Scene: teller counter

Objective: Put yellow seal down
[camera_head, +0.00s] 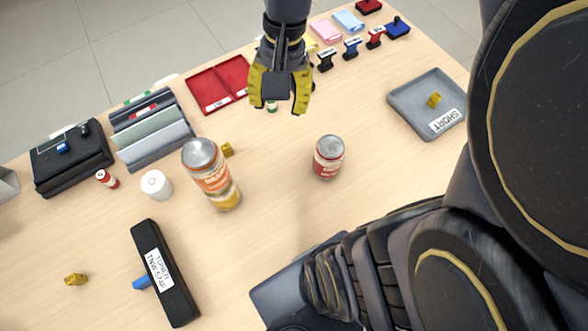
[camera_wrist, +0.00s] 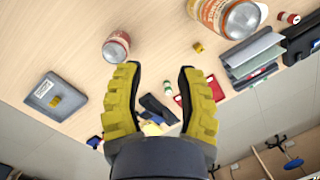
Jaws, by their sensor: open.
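My gripper (camera_head: 282,108) is open and empty above the back middle of the counter, and its yellow fingers also show in the wrist view (camera_wrist: 159,72). A small yellow seal (camera_head: 434,99) lies in the grey tray marked SHORT (camera_head: 397,101) at the right, apart from my gripper; it also shows in the wrist view (camera_wrist: 55,101). A second small yellow piece (camera_head: 228,149) sits beside the orange can. A third (camera_head: 75,280) lies at the front left. I cannot tell which piece is the task's seal.
The tall orange can (camera_head: 208,170) and a shorter red can (camera_head: 328,157) stand mid-counter. A red folder tray (camera_head: 214,92) lies left of my gripper. Stamps (camera_head: 351,47) line the back right. A black toner box (camera_head: 165,273) lies at the front left. Wood between the cans is clear.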

